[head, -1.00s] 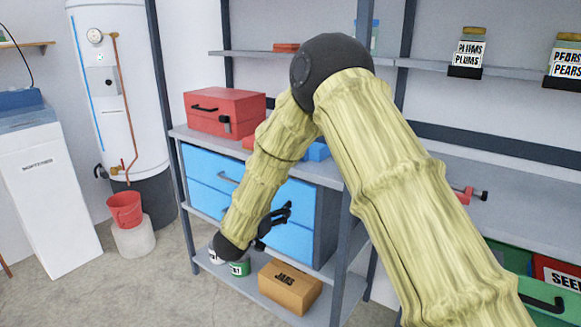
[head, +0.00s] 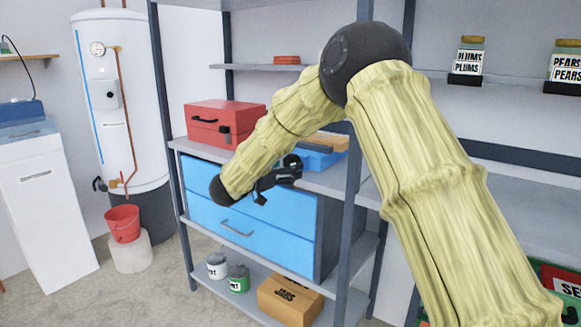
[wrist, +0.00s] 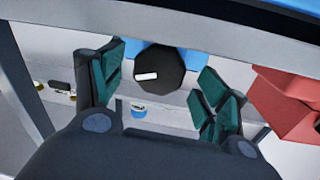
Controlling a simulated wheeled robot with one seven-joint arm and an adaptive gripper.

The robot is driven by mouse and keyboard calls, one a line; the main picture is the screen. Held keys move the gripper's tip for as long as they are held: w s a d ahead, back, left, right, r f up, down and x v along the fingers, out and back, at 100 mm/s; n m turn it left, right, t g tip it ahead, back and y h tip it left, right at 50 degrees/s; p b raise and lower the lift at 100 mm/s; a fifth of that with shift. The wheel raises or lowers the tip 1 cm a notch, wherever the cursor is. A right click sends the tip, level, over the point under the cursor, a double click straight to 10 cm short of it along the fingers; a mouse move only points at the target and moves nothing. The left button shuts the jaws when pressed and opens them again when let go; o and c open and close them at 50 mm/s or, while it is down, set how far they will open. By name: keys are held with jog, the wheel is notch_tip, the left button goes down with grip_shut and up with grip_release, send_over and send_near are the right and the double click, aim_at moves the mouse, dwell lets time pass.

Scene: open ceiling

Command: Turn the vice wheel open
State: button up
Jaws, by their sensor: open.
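A black, many-sided wheel (wrist: 160,72) with a white mark shows in the wrist view, in front of a blue body; it looks like the vice wheel. In the head view the blue body (head: 318,160) sits on the middle shelf, with a wooden block on top; the wheel cannot be made out there. My gripper (head: 284,172) is at the shelf's front edge, in front of the blue body. In the wrist view my gripper's green-padded fingers (wrist: 160,66) are open and apart, with the wheel between them in the picture. I cannot tell any contact.
A red toolbox (head: 224,122) stands left of the blue body, and in the wrist view it is at the right (wrist: 290,103). Blue drawers (head: 250,217) lie below the shelf. A dark shelf post (head: 349,235) stands right of my gripper. Cans and a box sit lower down.

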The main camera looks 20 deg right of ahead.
jog(key=shift+x, duration=1.3)
jog(key=c, duration=1)
